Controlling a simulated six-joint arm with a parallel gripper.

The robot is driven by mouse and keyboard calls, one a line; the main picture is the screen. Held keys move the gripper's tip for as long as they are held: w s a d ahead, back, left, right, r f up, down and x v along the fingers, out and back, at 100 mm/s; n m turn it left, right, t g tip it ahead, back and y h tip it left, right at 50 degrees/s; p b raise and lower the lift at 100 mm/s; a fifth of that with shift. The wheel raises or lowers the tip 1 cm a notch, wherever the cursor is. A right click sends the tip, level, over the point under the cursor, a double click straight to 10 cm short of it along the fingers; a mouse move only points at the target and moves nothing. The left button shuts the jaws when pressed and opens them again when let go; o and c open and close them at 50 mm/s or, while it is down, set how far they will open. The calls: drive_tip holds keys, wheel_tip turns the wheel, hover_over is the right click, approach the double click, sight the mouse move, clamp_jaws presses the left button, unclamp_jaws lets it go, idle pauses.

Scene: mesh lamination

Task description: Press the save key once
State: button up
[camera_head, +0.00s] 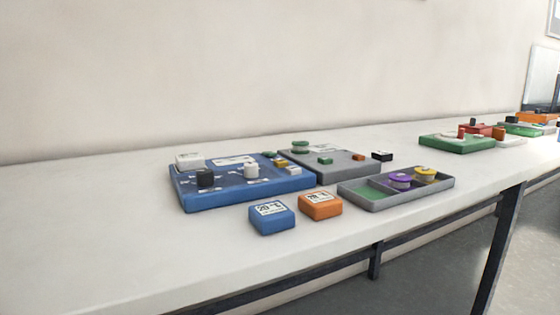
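A blue panel (230,196) lies on the white table and carries several small raised parts. On it are a black block (205,178), a white knob-like part (251,171), a small white block (293,171), a yellow block (281,163) and a larger white block (188,161). Small white print beside these parts is too small to read, so I cannot tell which one is the save key. A grey panel (345,169) behind it carries a green block (325,160) and an orange block (359,157). My gripper is not in view.
A blue block (272,220) and an orange block (320,207) with labels stand in front. A grey tray (375,204) holds a purple and a yellow spool. A green board (455,144) lies further right. The table's left and front area is clear.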

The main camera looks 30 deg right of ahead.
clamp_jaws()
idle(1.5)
